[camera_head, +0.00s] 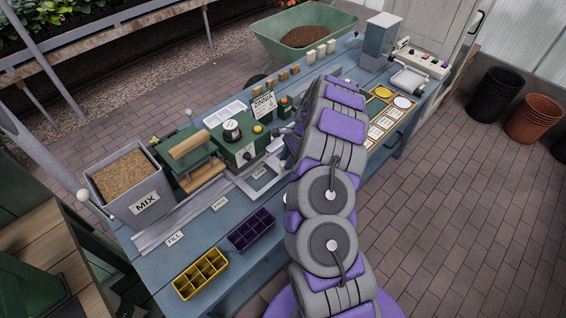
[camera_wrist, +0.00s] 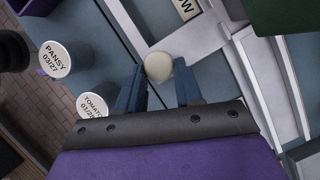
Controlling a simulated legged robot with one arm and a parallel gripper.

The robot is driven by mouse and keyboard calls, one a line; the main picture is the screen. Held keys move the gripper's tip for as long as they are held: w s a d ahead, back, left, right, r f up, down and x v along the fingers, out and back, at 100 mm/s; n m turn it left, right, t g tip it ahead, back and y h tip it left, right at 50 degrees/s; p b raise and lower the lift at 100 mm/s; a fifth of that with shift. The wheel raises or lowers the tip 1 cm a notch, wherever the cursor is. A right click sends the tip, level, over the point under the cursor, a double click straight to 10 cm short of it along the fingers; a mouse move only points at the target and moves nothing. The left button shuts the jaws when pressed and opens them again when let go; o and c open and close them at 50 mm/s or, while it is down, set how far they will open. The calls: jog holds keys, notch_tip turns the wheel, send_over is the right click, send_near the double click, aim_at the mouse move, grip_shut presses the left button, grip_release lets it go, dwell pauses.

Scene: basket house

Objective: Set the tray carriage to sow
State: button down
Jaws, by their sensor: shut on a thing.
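The tray carriage is a light grey piece on the rail (camera_head: 165,226) along the blue bench; its pale frame (camera_head: 262,183) shows by the third label in the head view, partly behind my arm. The wrist view shows grey carriage metal (camera_wrist: 205,35) and a round cream knob (camera_wrist: 159,66). My gripper (camera_wrist: 160,82) is shut on this knob, with one blue finger on each side. A label ending in W (camera_wrist: 186,8) lies just beyond the knob. The labels FILL (camera_head: 174,238) and PRESS (camera_head: 219,203) are farther left. My arm hides the gripper in the head view.
White-topped pots marked PANSY (camera_wrist: 56,58) and TOMATO (camera_wrist: 92,105) stand close left of my gripper. A MIX bin (camera_head: 135,190), a green press (camera_head: 190,160) and a green machine (camera_head: 235,140) line the rail. Yellow (camera_head: 200,275) and purple (camera_head: 251,230) trays sit at the front edge.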

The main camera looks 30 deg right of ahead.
jog(key=shift+w+d+r, duration=0.1)
jog(key=shift+w+r, duration=0.05)
jog(key=shift+w, duration=0.2)
jog(key=c, duration=1.1)
grip_release()
jog(key=shift+o, duration=0.7)
jog(key=shift+w, duration=0.15)
jog(key=shift+o, duration=0.9)
jog(key=shift+a, duration=0.25)
jog(key=shift+s+d, duration=0.1)
jog(key=shift+s, duration=0.1)
jog(key=shift+d, duration=0.15)
jog(key=p+v, duration=0.2)
jog(key=v, duration=1.5)
jog(key=shift+p, duration=0.4)
